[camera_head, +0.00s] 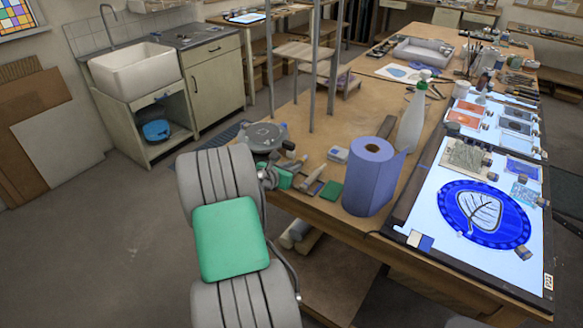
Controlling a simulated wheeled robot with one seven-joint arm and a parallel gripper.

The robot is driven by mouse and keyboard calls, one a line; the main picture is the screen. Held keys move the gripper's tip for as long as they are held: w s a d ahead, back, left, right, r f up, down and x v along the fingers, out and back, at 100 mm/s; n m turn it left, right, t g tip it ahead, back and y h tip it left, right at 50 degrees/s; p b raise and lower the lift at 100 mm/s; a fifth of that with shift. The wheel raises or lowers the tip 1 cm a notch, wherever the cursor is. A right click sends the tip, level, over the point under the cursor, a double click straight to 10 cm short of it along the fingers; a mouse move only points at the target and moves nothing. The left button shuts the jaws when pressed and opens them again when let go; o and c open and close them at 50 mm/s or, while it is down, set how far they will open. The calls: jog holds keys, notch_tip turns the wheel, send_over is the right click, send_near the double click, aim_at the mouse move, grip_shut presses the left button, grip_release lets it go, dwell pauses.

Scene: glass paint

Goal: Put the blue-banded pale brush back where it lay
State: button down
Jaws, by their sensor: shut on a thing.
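My arm, grey and ribbed with a green pad, rises in front of the camera at the left of the table. I cannot clearly pick out the blue-banded pale brush. A small pale brush-like thing (313,178) lies near the table's front edge, but its band is too small to tell. The wooden table (345,130) runs from the middle toward the back right.
A blue paper roll (369,177) and a white bottle (412,125) stand by the lit panel (437,188), which bears a blue leaf roundel (483,214). Thin posts (331,75) rise at the table's left. A green pad (332,190) and small items crowd the front edge. Floor at left is clear.

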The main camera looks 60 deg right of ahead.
jog(key=c, duration=1.2)
grip_release()
jog(key=shift+f, duration=0.1)
jog(key=shift+a, duration=0.1)
jog(key=w+a+r+m+t+y, duration=0.25)
jog(key=w+a, duration=0.25)
jog(key=a, duration=0.6)
jog(key=w+a+r+m+t+y+b, duration=0.15)
jog(key=w+a+m, duration=0.25)
jog(key=a, duration=0.7)
jog(key=w+a+r+m+t+y, duration=0.25)
jog(key=w+a+m, duration=0.2)
jog(key=a, duration=0.65)
jog(key=s+a+m+y, duration=0.2)
jog(key=s+a+y, duration=0.1)
jog(key=a, duration=0.9)
jog(key=s+a+r+m+g+y, duration=0.1)
jog(key=s+a+m+y, duration=0.2)
jog(key=a, duration=0.8)
jog(key=shift+s+a+r+m+y, duration=0.25)
jog(key=shift+s+a+m+y, duration=0.1)
jog(key=shift+s+y, duration=0.15)
